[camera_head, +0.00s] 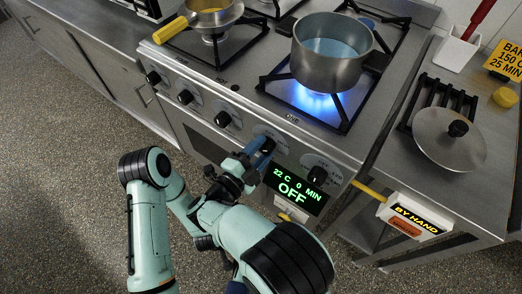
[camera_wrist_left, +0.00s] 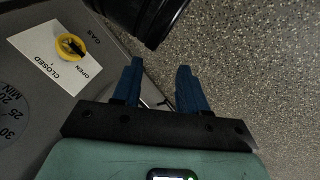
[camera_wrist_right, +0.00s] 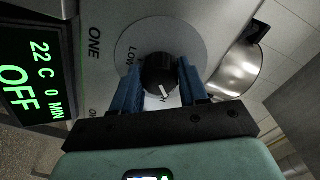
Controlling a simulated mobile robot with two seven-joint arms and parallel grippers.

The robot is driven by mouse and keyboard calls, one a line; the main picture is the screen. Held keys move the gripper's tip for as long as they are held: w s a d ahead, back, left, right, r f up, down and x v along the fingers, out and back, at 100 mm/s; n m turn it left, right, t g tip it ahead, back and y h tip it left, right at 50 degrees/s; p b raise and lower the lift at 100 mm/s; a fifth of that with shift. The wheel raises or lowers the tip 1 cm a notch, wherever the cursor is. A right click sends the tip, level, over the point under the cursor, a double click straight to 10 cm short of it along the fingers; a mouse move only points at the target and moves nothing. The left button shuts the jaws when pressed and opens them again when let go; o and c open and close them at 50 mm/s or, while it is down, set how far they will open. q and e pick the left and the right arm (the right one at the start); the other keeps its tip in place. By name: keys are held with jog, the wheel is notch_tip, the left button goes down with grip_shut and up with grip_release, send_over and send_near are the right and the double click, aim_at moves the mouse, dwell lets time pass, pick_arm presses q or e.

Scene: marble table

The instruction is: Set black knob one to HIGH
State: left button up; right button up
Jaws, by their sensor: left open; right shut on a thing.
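Black knob one (camera_wrist_right: 158,72) sits on a round grey dial plate (camera_wrist_right: 190,50) in the right wrist view. LOW is printed at the plate's upper left, and the knob's white pointer line points toward the bottom, by a partly hidden letter H. My right gripper (camera_wrist_right: 160,84) is shut on the knob, one blue finger on each side. In the head view my right gripper (camera_head: 261,152) is at the stove's front panel, largely covering the knob. My left gripper (camera_wrist_left: 158,88) is open and empty above the floor in its wrist view.
A pot (camera_head: 332,65) of blue liquid stands over a lit blue flame. Another black knob (camera_head: 317,175) is right of the gripper, and the green OFF display (camera_head: 294,192) is below. A yellow valve (camera_wrist_left: 70,46) shows in the left wrist view.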

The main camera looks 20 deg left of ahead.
pick_arm(q)
jog(key=shift+w+a+f+t+b, duration=0.15)
jog(key=shift+w+a+f+b, duration=0.15)
jog(key=shift+w, duration=0.15)
jog(key=shift+w+a+f+t+b, duration=0.15)
jog(key=shift+w+a+f, duration=0.1)
jog(key=shift+w, duration=0.15)
pick_arm(e)
jog(key=shift+r+m, duration=0.1)
jog(key=shift+m, duration=1)
jog(key=o, duration=1.1)
jog(key=shift+w, duration=0.1)
jog(key=shift+c, duration=0.2)
